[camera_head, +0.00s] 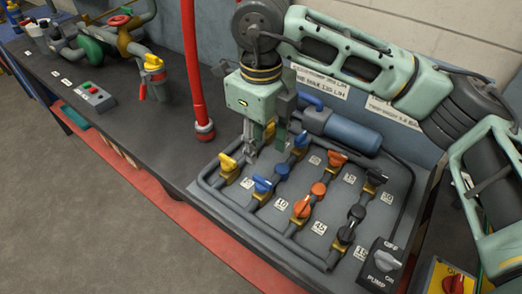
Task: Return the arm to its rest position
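My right gripper (262,148) hangs from my light green arm, which comes in from the right. It points down over the back left part of a grey valve panel (325,215), near a yellow valve handle (228,161) and a blue one (262,185). Its fingers look apart, with nothing seen between them. I cannot tell whether a fingertip touches the panel or its pipes. The gripper partly hides the back of the panel. My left gripper is not in view.
Orange handles (303,208) and black handles (357,212) also sit on the panel. A pump switch (383,264) stands at its front right. A red vertical pipe (193,70) rises left of my gripper. A blue cylinder (352,132) lies behind. The dark bench (150,135) has free room left.

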